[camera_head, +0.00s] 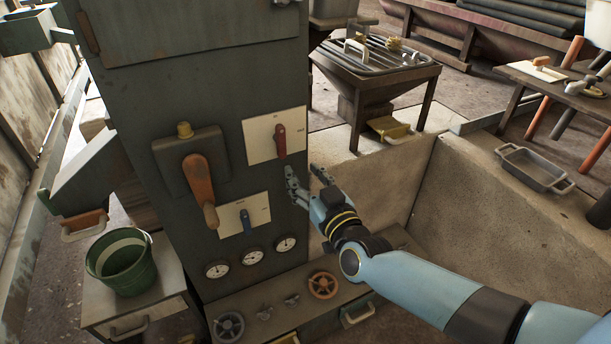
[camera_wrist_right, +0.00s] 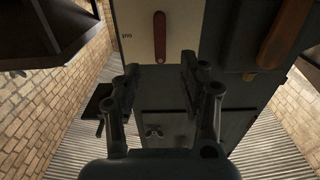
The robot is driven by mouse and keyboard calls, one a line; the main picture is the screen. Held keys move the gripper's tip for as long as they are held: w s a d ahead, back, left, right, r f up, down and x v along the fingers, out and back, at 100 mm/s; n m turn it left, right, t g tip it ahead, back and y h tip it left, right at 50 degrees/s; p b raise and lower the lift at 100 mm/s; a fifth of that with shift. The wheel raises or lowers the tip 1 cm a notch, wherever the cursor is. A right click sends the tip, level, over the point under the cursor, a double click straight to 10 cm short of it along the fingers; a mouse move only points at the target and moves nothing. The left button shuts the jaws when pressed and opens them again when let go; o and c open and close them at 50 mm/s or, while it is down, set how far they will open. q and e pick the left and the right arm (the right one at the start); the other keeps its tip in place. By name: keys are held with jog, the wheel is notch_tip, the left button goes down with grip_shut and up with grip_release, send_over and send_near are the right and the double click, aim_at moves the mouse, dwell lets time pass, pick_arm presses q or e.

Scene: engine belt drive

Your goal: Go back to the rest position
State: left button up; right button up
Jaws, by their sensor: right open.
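My right gripper (camera_head: 307,177) is open and empty in the head view, in front of the right side of a dark grey control cabinet. A red lever (camera_head: 281,141) on a white plate (camera_head: 258,138) is just up and left of its fingers. In the right wrist view my right gripper (camera_wrist_right: 160,88) has its two fingers spread apart with nothing between them. The red lever (camera_wrist_right: 159,38) is beyond the fingertips, and I see no contact. My left gripper is not in view.
Handwheels (camera_head: 323,285) sit on a ledge below. A green bucket (camera_head: 122,262) stands on a side cabinet at left. A grill table (camera_head: 375,62) stands behind.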

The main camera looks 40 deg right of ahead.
dwell(0.4)
jog(key=s+a+f+n+g+y+b, duration=0.1)
jog(key=s+f+g, duration=0.2)
jog(key=s+f, duration=0.55)
jog(key=s+a+f+n+g+y+b, duration=0.15)
jog(key=s+f, duration=0.35)
jog(key=f, duration=0.6)
jog(key=s+f+n+g+y+b, duration=0.15)
jog(key=s+f+g, duration=0.25)
jog(key=s+f, duration=0.45)
jog(key=s+f+g, duration=0.4)
jog(key=s+f, duration=0.2)
jog(key=s, duration=0.5)
jog(key=s+f+m+g, duration=0.1)
jog(key=s+f+g, duration=0.3)
jog(key=s, duration=0.7)
notch_tip(320, 180, down, 3)
jog(key=shift+s+r+b, duration=0.2)
jog(key=shift+s+b, duration=0.05)
jog(key=shift+b, duration=0.2)
jog(key=shift+o, duration=0.3)
